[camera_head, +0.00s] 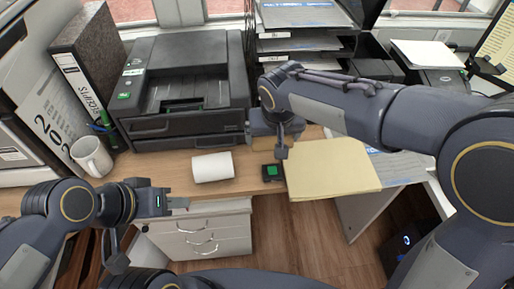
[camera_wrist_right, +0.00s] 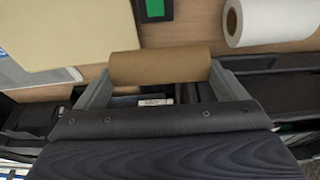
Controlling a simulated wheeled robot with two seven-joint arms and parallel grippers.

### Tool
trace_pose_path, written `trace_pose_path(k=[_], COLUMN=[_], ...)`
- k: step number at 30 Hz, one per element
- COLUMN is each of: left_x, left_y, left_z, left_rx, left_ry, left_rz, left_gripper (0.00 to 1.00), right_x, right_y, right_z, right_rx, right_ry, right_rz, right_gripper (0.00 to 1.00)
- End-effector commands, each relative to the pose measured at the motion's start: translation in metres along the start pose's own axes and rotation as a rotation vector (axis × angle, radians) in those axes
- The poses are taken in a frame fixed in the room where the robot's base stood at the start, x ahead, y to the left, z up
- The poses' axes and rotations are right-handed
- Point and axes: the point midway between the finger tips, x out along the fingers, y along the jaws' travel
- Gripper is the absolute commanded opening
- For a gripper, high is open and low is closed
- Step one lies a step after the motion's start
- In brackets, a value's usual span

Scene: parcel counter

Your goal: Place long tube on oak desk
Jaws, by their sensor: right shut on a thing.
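A brown cardboard tube (camera_wrist_right: 160,66) lies across between the fingers of my right gripper (camera_wrist_right: 160,85) in the right wrist view. The gripper is shut on it.
A white roll (camera_head: 213,167) lies on the desk, left of a small black box with a green top (camera_head: 272,171). A yellow folder (camera_head: 331,170) lies to the right. A black printer (camera_head: 185,90) stands behind, with a white mug (camera_head: 92,157) at the left.

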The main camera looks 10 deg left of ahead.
Motion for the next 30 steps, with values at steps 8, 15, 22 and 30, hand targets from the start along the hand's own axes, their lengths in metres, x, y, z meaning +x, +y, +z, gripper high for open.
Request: trace_pose_path(k=[8,15,22,30], left_x=[0.003,0.004,0.007,0.008], left_y=[-0.001,-0.002,-0.003,-0.004], left_z=[0.002,0.002,0.004,0.004], left_rx=[0.000,0.000,0.000,0.000], left_ry=[0.000,0.000,0.000,0.000], left_rz=[0.000,0.000,0.000,0.000], left_gripper=[0.36,0.36,0.36,0.36], right_x=[0.051,0.068,0.093,0.095], right_y=[-0.020,-0.026,-0.025,-0.026], right_z=[-0.013,-0.016,-0.007,-0.007], right_rx=[0.001,-0.001,0.000,0.000], right_ry=[-0.003,-0.003,-0.003,-0.002], right_rz=[0.002,0.002,0.001,0.001], right_gripper=[0.70,0.70,0.70,0.70])
